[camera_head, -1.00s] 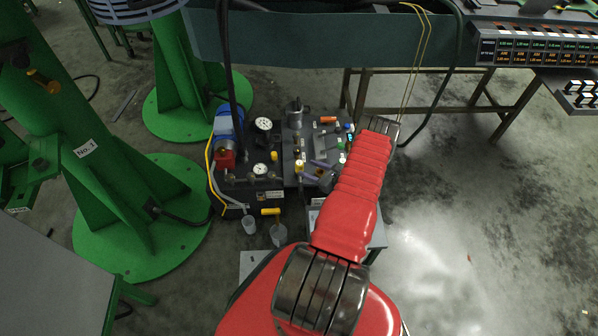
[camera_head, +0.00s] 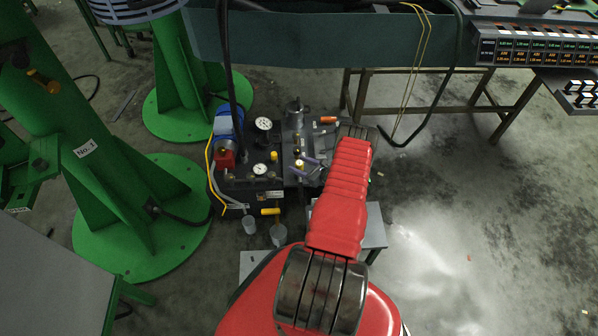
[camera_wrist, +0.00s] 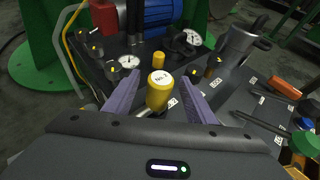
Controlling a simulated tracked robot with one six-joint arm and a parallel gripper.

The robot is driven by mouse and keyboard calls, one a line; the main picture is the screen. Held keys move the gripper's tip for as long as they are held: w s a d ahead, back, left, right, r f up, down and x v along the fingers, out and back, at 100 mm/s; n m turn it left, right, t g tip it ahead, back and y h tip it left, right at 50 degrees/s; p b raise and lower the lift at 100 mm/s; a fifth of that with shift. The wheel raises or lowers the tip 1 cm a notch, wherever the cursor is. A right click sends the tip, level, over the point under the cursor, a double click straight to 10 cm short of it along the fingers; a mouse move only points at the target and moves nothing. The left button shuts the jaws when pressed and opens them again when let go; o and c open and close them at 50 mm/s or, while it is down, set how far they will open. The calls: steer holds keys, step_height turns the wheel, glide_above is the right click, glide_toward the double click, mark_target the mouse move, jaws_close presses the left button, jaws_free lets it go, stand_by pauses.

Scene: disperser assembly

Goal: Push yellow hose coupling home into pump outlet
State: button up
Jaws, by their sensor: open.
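The yellow hose coupling (camera_wrist: 158,92), a cylinder with a pale labelled top, stands between the purple fingers in the wrist view. It looks slightly tilted there. It is a small yellow spot in the head view (camera_head: 299,164). My gripper (camera_wrist: 158,78) is open, with one finger on each side of the coupling and visible gaps beside it. In the head view my gripper (camera_head: 302,166) is at the black unit, partly under my red arm. The coupling's lower end is partly hidden by my gripper body, and I cannot make out the pump outlet or how deep the coupling sits.
Behind the coupling stand a second yellow part (camera_wrist: 158,60), a gauge (camera_wrist: 129,62) and the blue motor (camera_head: 224,122). A grey cylindrical fixture (camera_wrist: 236,42) stands to the right. An orange-handled tool (camera_wrist: 284,86) and a green part (camera_wrist: 304,144) lie right of my gripper.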

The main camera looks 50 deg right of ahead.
steer(key=shift+w, duration=0.15)
stand_by(0.4)
jaws_close()
stand_by(0.5)
